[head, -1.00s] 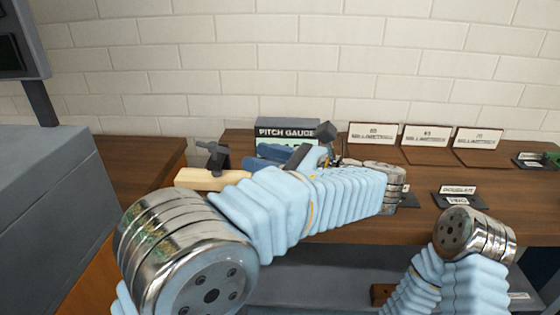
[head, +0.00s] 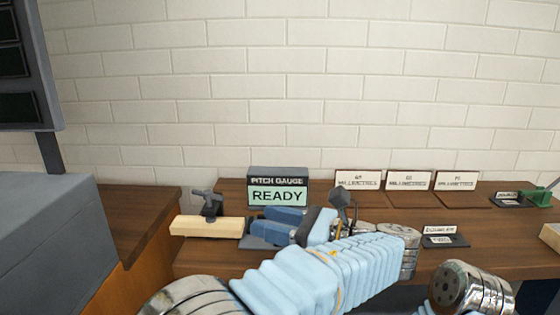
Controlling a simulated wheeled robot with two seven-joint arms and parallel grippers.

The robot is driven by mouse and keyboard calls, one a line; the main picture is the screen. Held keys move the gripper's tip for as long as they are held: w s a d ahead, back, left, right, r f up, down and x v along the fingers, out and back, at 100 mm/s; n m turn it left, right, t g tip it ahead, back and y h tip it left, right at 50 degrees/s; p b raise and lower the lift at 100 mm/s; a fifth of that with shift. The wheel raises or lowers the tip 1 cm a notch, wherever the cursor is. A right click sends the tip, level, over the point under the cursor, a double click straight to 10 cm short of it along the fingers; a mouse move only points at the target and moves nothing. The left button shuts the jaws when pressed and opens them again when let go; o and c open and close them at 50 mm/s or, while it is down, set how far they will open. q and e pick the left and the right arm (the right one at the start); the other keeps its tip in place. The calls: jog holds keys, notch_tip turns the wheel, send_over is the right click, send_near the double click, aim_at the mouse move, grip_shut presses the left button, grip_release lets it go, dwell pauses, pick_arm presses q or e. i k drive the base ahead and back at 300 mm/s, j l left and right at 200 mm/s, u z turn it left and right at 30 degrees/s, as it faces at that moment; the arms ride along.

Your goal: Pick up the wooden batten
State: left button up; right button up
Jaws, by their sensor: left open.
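My right gripper is not in view; only a link of my right arm shows at the lower right.
A pitch gauge display (head: 278,195) reading "READY" stands behind my left gripper. Several labelled plates stand along the back right. A green tool (head: 538,197) and a pale wooden piece (head: 551,236) are at the right edge. A grey machine (head: 45,240) stands at the left.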

aim_at(182, 225)
jog(key=k, duration=0.85)
